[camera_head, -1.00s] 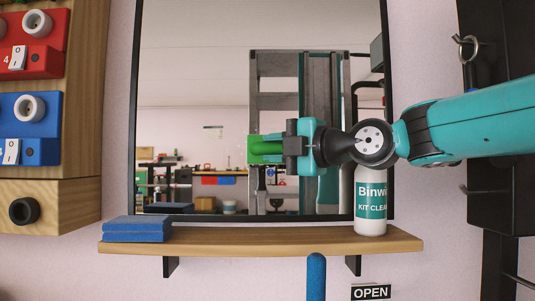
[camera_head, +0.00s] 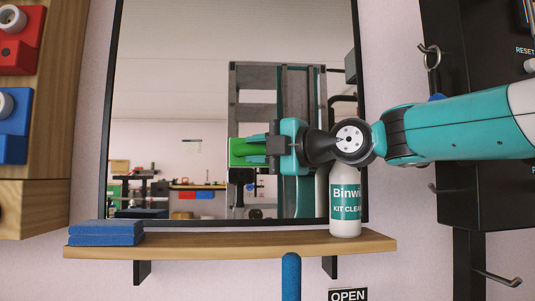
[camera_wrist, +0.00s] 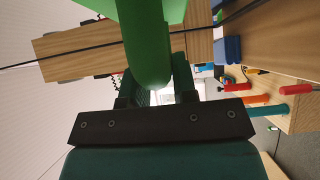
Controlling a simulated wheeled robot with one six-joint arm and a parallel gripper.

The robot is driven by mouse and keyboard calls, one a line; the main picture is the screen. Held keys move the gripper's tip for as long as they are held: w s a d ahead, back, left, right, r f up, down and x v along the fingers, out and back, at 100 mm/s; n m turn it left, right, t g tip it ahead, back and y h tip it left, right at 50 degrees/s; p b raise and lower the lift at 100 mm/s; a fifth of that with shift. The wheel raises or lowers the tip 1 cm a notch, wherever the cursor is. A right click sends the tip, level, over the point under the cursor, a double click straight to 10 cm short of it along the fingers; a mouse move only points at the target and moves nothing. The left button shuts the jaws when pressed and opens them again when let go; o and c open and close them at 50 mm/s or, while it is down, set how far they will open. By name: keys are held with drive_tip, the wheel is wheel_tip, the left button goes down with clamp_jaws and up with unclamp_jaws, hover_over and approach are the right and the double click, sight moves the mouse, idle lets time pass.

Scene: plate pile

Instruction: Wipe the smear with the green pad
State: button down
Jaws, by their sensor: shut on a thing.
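My gripper (camera_head: 270,145) is shut on the green pad (camera_head: 240,152), in front of the mirror (camera_head: 170,70), right of its middle. In the wrist view the pad's rounded green handle (camera_wrist: 147,50) sits between my fingers (camera_wrist: 152,88), with the lighter green pad face (camera_wrist: 175,10) beyond it. I cannot tell whether the pad touches the glass. I cannot make out a clear smear; a small faint mark (camera_head: 192,142) left of the pad may be a reflection.
A wooden shelf (camera_head: 200,243) runs below the mirror, with blue blocks (camera_head: 105,233) at its left. A white spray-type bottle (camera_head: 345,205) stands at its right, under my wrist. A black panel with hooks (camera_head: 450,110) is at the right, a wooden panel (camera_head: 50,100) at the left.

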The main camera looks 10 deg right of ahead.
drive_tip(key=a, duration=0.5)
drive_tip(key=shift+w+a, duration=0.15)
drive_tip(key=shift+a, duration=0.25)
drive_tip(key=shift+f+b, duration=0.1)
drive_tip(key=shift+b, duration=0.2)
drive_tip(key=s+b, duration=0.4)
drive_tip(key=s, duration=0.2)
drive_tip(key=shift+a, duration=0.1)
drive_tip(key=shift+s, duration=0.1)
drive_tip(key=s+b, duration=0.2)
drive_tip(key=s, duration=0.1)
idle(0.4)
